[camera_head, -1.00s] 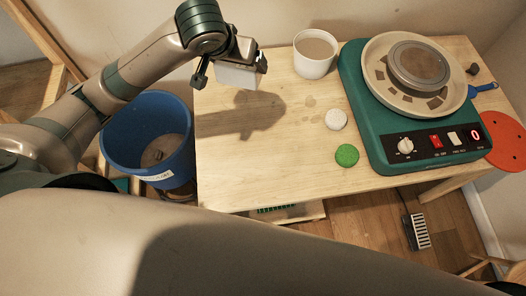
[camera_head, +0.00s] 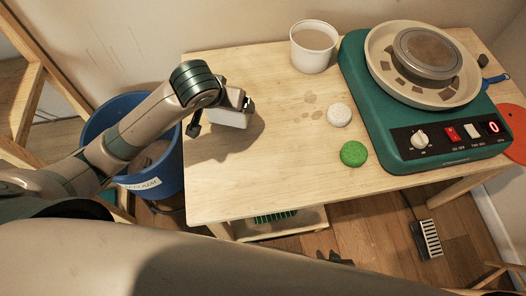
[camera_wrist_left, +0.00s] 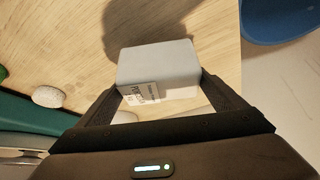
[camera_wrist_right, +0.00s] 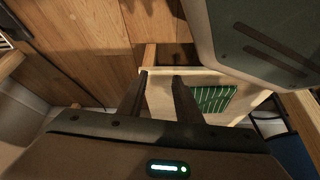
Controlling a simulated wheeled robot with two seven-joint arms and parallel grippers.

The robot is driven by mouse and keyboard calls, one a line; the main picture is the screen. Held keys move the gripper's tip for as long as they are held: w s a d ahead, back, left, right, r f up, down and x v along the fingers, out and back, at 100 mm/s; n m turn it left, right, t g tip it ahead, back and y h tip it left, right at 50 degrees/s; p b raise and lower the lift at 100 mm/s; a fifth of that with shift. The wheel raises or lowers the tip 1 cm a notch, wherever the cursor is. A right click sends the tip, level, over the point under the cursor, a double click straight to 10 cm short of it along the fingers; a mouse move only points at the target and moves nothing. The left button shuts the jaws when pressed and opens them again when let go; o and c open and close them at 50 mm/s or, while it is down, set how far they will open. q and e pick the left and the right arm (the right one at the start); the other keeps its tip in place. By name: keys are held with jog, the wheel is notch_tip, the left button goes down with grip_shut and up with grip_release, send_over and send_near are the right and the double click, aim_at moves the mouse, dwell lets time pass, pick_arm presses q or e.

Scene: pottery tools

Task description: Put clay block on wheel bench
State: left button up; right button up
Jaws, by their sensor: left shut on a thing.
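The clay block (camera_head: 228,118) is a pale grey-white block with a printed label. It is held over the left part of the wooden wheel bench (camera_head: 240,183). My left gripper (camera_head: 222,116) is shut on it; the left wrist view shows the clay block (camera_wrist_left: 160,66) between the two fingers. Its shadow falls close by on the bench top; I cannot tell whether it touches the wood. My right gripper (camera_head: 334,257) is low in front of the bench, its black tips just showing. In the right wrist view its fingers (camera_wrist_right: 160,78) are apart, with nothing between them.
A green pottery wheel (camera_head: 433,157) fills the bench's right side. A white cup (camera_head: 313,52) stands at the back, with a white lump (camera_head: 339,115) and a green sponge (camera_head: 354,153) in the middle. A blue bucket (camera_head: 167,182) stands left. The bench's front left is clear.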

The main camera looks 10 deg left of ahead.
pick_arm(q)
jog(key=shift+f, duration=0.1)
pick_arm(e)
jog(key=shift+w, duration=0.15)
dwell(0.3)
